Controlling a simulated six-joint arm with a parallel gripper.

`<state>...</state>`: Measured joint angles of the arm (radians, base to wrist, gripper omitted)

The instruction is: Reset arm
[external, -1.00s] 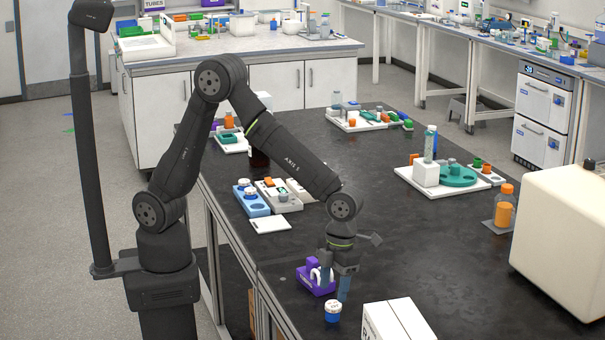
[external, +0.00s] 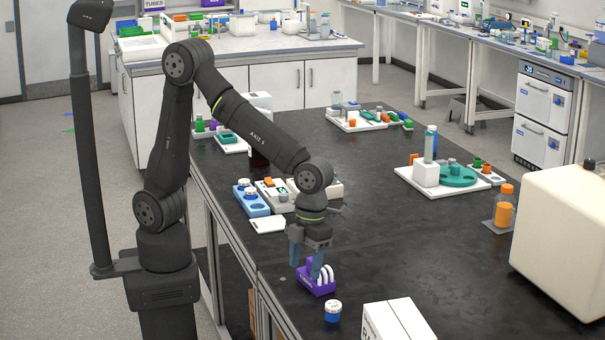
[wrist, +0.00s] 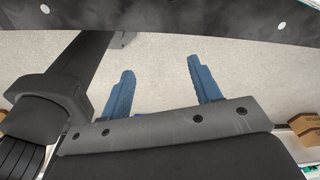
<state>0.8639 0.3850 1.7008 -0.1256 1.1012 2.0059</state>
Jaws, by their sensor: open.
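My gripper (external: 306,266) is above the near left part of the black bench (external: 390,235), by the bench's left edge. Its two blue fingers are apart with nothing between them. In the wrist view my gripper (wrist: 160,88) also shows spread and empty fingers, with pale floor beyond them. A purple rack (external: 318,288) with white rings or discs in it sits on the bench just below and behind the fingers. From this angle I cannot tell whether a finger touches it.
A white-lidded blue jar (external: 333,311) and a white box (external: 398,322) stand near the front. A blue tray (external: 252,200) and a white pad (external: 268,225) lie further back left. A large cream machine (external: 565,240) is at right. The bench's middle is clear.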

